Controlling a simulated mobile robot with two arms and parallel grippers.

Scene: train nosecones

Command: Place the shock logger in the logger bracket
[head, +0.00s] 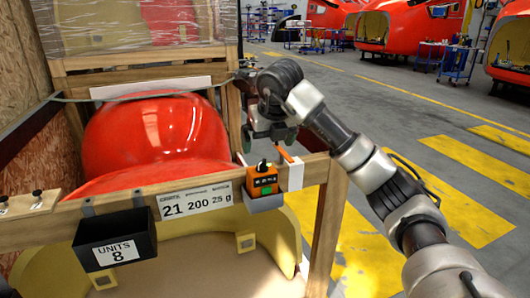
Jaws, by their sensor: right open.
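The orange shock logger (262,183), with a dark face panel and a dark knob on top, stands upright at the top rail of the wooden crate. Its lower end is within the light grey logger bracket (265,204) on the front of the rail; how deep it sits is hard to tell. My right gripper (270,138) is open and empty, above and a little behind the logger, apart from it. My left gripper is not in view.
A black bin marked UNITS 8 (115,243) hangs on the crate rail (160,190), left of a white label (195,201). A red nosecone (155,130) lies behind the rail. Open floor with yellow stripes (460,160) is at right.

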